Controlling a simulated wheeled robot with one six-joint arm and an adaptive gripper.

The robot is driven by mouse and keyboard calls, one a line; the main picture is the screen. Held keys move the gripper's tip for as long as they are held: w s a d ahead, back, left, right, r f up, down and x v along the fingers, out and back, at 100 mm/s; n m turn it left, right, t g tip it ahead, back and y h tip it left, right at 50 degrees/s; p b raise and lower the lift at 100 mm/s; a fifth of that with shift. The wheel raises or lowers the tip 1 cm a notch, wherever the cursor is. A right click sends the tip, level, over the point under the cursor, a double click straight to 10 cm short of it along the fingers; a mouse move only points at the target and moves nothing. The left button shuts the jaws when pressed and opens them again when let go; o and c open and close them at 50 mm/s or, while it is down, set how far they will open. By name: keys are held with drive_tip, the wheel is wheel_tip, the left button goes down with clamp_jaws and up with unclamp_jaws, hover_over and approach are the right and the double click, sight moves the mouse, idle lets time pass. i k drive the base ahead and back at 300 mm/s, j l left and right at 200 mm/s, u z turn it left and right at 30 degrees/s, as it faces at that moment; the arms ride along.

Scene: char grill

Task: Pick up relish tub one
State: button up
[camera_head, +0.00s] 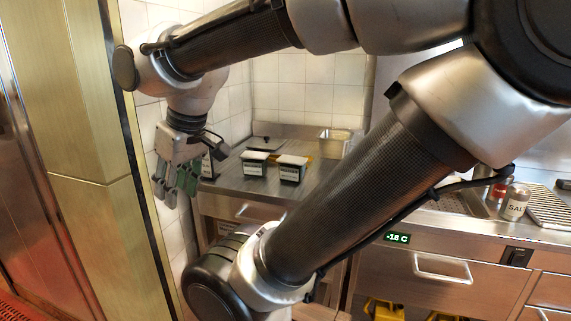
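Two small dark tubs with white tops stand side by side on the steel counter, a left tub (255,163) and a right tub (292,168). I cannot read their labels, so I cannot tell which is relish tub one. A third dark item (208,166) with a pale label is partly hidden behind my gripper. My gripper (180,194) points down at the counter's left end, left of the tubs and apart from the two clear ones. Its fingers look spread, with nothing between them.
The steel counter (232,181) carries a metal pan (333,143) behind the tubs. A salt can (515,203) stands at the right near a ribbed rack (552,208). A tall brassy panel (80,130) rises close to my gripper's left. My arm crosses the view, hiding the counter's middle.

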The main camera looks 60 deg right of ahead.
sight(255, 164)
drive_tip(key=i+z, duration=0.1)
drive_tip(key=z, duration=0.35)
drive_tip(key=i+z, duration=0.1)
drive_tip(key=z, duration=0.35)
drive_tip(key=i+z, duration=0.1)
drive_tip(key=z, duration=0.4)
drive_tip(key=l+u, duration=0.35)
drive_tip(key=u, duration=0.15)
